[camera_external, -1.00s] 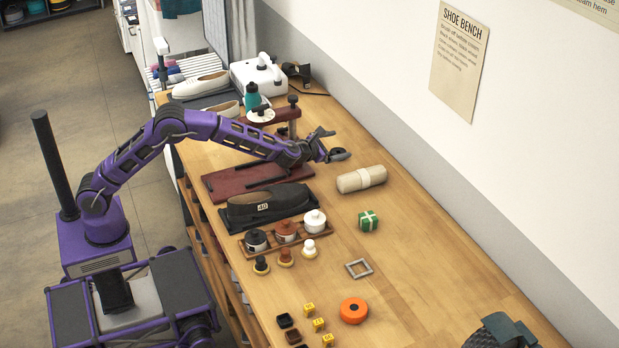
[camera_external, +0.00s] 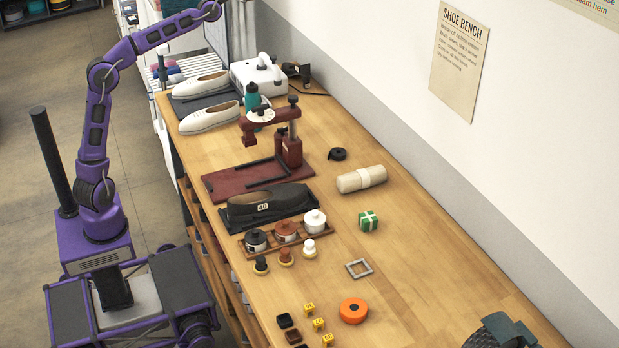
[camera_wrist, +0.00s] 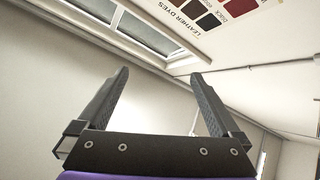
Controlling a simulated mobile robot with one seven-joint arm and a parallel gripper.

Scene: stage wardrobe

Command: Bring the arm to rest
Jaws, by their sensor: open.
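My purple arm is raised above the floor at the left of the bench, with its upper links bent up toward the top of the outside view. My gripper (camera_wrist: 160,105) shows in the wrist view with its two dark fingers spread apart and nothing between them. In the outside view the gripper itself is past the top edge. The wrist view looks at walls, a window and a leather dyes chart (camera_wrist: 215,15), with no bench surface in sight.
The bench's right side has free room.

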